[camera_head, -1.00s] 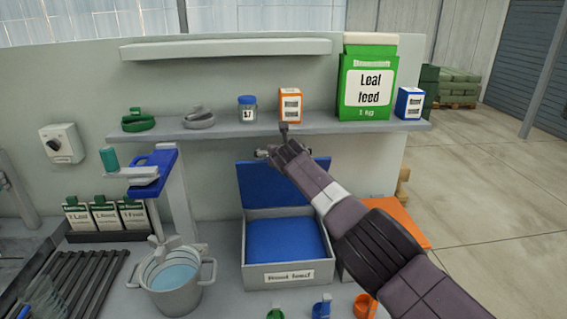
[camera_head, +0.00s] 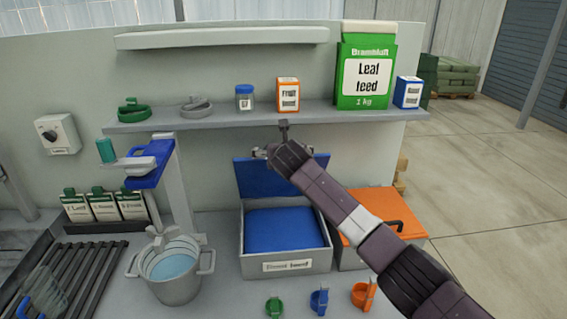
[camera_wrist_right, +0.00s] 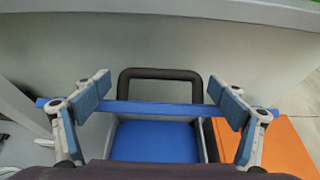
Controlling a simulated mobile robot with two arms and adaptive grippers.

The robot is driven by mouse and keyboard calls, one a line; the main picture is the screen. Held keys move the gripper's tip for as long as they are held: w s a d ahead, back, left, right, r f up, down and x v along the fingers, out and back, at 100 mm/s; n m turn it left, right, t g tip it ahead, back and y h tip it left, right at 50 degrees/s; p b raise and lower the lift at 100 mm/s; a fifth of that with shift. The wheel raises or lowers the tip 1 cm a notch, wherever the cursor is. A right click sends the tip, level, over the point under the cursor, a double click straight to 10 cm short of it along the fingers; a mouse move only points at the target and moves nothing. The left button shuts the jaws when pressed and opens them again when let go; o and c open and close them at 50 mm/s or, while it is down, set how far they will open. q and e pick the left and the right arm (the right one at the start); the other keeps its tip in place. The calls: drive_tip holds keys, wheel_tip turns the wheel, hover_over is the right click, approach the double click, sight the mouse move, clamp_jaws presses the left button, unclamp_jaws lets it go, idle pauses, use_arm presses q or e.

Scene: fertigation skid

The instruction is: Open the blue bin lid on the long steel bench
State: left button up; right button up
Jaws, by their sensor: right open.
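The blue bin (camera_head: 286,262) is a grey box with a blue inside and a white label on its front. It stands on the long steel bench (camera_head: 225,290). Its blue lid (camera_head: 262,180) stands raised at the back, so the box is open on top. In the right wrist view, the lid's top edge (camera_wrist_right: 150,107) crosses between my fingers, with the black handle loop (camera_wrist_right: 160,75) beyond it. My right gripper (camera_wrist_right: 160,98) is open at the lid's upper edge, fingers apart to either side of the handle. My left gripper is out of view.
An orange-lidded bin (camera_head: 385,210) stands right of the blue bin. A shelf (camera_head: 230,120) with jars and boxes runs above the lid. A metal pot (camera_head: 172,275) stands to the left; several small coloured items line the front.

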drive_tip(key=s, duration=0.7)
drive_tip(key=shift+d, duration=0.1)
drive_tip(key=shift+c, duration=0.5)
